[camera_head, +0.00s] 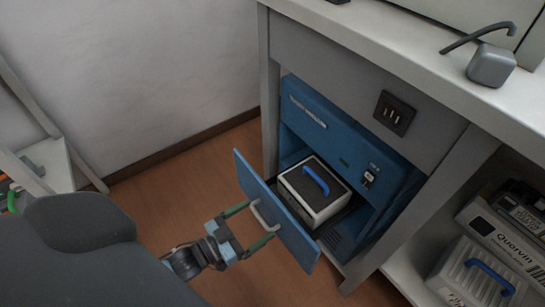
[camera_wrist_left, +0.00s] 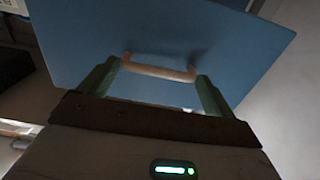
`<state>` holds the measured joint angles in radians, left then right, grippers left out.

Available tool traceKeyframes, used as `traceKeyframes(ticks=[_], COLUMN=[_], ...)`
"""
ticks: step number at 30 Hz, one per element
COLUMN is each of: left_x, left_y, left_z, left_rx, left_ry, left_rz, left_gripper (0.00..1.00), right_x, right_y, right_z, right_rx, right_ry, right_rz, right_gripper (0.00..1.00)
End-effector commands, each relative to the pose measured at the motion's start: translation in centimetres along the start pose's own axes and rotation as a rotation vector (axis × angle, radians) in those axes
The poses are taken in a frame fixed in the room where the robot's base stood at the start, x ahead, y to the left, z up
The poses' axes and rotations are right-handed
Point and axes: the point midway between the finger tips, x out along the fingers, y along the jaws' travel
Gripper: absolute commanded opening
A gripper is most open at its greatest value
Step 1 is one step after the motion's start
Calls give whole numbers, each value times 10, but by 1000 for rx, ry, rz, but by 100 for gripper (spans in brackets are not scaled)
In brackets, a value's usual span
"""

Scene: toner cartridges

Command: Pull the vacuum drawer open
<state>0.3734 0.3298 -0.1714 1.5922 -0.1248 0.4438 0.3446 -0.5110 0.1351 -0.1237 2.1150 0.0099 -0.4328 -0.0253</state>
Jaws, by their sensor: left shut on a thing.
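The vacuum drawer's blue front panel (camera_head: 285,222) stands out from the blue vacuum unit (camera_head: 335,128) under the bench, so the drawer is open. A white and dark box with a blue handle (camera_head: 312,190) sits inside behind the panel. My left gripper (camera_head: 251,221) is at the panel's outer face, its green fingers either side of the pale drawer handle (camera_head: 265,216). In the left wrist view the fingers bracket the ends of the handle (camera_wrist_left: 158,70), below the blue panel (camera_wrist_left: 165,32). The right gripper is not in view.
The white bench top (camera_head: 420,60) above holds a grey block with a dark arm (camera_head: 491,66). A shelf at right holds a grey case with a blue handle (camera_head: 478,275). A pale rack (camera_head: 50,165) stands at left. Wooden floor (camera_head: 190,180) lies clear between the rack and the drawer.

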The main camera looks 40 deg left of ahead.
Motion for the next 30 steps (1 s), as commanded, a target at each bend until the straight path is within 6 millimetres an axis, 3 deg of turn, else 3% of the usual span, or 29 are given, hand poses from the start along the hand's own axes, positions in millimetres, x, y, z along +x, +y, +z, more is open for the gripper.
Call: traceKeyframes(ticks=[6,12,28,29,30], left_x=[-45,-67,-76,-76,-76], left_y=[7,7,6,6,6], left_z=[0,1,2,2,2], left_rx=[-9,-7,-6,-6,-6], left_ry=[-2,-1,-1,-2,-2], left_rz=[9,9,9,9,9], left_gripper=[49,49,49,92,97], right_x=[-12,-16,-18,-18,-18], right_y=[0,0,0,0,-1], right_z=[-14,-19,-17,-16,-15], right_rx=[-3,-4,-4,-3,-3], right_ry=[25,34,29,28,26], right_rz=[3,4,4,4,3], right_gripper=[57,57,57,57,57])
